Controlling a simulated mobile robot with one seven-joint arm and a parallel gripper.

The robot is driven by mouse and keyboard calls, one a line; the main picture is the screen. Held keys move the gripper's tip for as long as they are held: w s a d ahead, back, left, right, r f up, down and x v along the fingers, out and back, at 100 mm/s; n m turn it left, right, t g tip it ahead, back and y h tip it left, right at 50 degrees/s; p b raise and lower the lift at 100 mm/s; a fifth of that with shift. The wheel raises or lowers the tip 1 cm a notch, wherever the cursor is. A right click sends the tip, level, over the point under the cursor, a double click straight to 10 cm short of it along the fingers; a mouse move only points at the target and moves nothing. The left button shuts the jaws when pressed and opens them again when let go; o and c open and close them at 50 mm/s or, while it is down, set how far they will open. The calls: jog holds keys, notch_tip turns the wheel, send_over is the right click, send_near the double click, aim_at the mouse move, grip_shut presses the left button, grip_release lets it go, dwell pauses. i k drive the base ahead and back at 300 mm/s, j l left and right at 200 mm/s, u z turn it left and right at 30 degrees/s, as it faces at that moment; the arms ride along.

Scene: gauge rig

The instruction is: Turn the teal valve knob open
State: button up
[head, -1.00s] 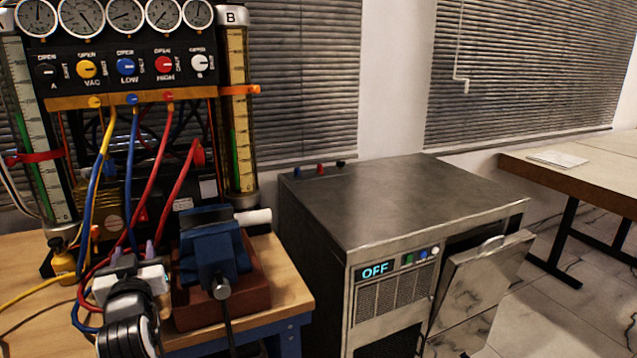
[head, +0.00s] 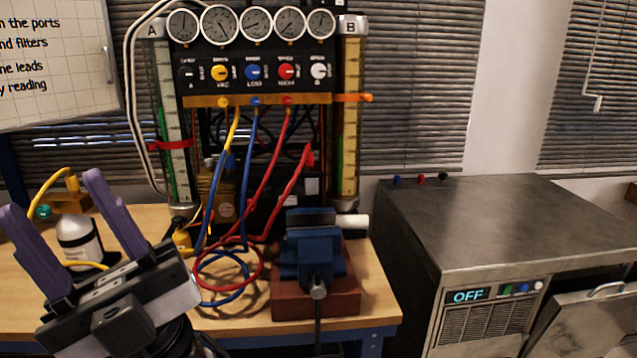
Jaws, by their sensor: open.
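The bottle stands upright on the wooden bench at the left. My gripper (head: 55,195) is in the lower left of the head view, its two purple fingers spread wide and pointing up. Nothing is between the fingers. In the picture the knob appears between the fingertips, with the bottle behind the gripper. I cannot tell how far the fingers are from the knob, and they do not visibly touch it.
The gauge rig (head: 256,60) with hoses stands at the bench's back. A blue vise (head: 312,262) on a red-brown block is at the right of the bench (head: 375,270). A metal cabinet (head: 500,215) reading OFF stands further right. Loose hoses lie mid-bench.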

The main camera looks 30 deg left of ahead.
aim_at(44, 212)
jog(key=u, duration=1.9)
